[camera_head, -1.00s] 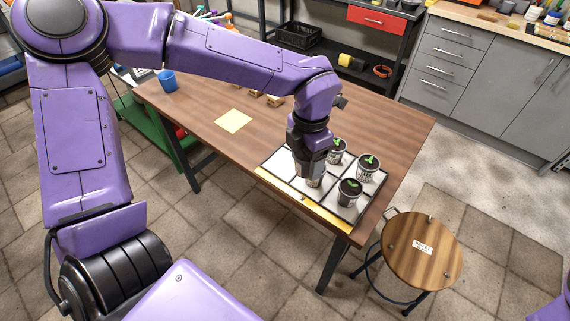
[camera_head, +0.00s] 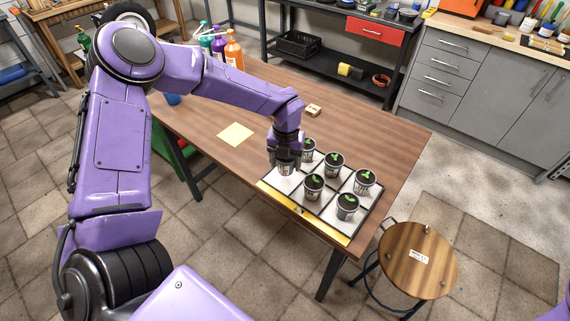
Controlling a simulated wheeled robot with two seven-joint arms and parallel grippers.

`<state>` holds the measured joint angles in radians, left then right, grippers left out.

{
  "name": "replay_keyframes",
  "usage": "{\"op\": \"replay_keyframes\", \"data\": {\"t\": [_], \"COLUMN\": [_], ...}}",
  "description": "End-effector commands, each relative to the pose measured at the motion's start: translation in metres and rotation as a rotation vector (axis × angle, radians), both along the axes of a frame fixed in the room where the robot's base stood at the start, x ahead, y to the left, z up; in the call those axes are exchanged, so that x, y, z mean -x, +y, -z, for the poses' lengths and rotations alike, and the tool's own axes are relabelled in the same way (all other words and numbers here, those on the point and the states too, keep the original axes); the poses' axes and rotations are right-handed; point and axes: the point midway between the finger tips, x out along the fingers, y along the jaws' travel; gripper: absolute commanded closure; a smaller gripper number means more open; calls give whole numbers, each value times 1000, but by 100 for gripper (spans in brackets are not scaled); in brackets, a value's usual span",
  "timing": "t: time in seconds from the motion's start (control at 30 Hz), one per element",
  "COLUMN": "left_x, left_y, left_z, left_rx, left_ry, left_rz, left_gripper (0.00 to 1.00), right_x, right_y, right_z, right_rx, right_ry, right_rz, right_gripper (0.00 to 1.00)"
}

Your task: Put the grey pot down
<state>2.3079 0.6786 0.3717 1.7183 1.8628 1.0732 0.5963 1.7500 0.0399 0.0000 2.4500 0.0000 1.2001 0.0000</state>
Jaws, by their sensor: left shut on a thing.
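My left gripper (camera_head: 285,159) points down over the near left cell of the tray (camera_head: 283,199) and is shut on a pale grey pot (camera_head: 286,169). The gripper covers most of this pot, and I cannot tell whether its base touches the tray. Several similar pots with dark soil and green seedlings stand upright in the other cells. The closest are the near middle pot (camera_head: 313,188) and the far left pot (camera_head: 308,152). My right gripper is out of view.
The tray lies at the right end of the wooden table (camera_head: 378,135). A yellow note (camera_head: 236,134) and a small wooden block (camera_head: 313,110) lie on the table. Bottles (camera_head: 233,52) stand behind my left arm. A round stool (camera_head: 420,262) stands at the right.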

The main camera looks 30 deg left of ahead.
Motion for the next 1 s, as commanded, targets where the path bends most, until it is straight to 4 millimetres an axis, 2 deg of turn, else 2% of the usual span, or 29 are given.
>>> {"op": "replay_keyframes", "data": {"t": [0.13, 0.3, 0.67, 0.7, 0.77, 1.0], "left_x": [-6, -6, -6, -6, -6, -6], "left_y": [8, 7, 7, 7, 7, 7], "left_z": [14, 39, 47, 45, 45, 45], "left_rx": [-2, -1, 1, 1, 1, 1], "left_ry": [3, 1, 0, 0, 0, 0], "left_rz": [0, 1, 0, 0, 0, 0], "left_gripper": [68, 68, 68, 25, 9, 9], "right_x": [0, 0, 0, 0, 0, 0], "right_y": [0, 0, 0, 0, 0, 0], "right_z": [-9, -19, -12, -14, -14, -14], "right_rx": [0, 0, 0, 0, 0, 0], "right_ry": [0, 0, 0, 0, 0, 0], "right_rz": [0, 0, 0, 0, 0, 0], "right_gripper": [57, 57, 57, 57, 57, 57]}}
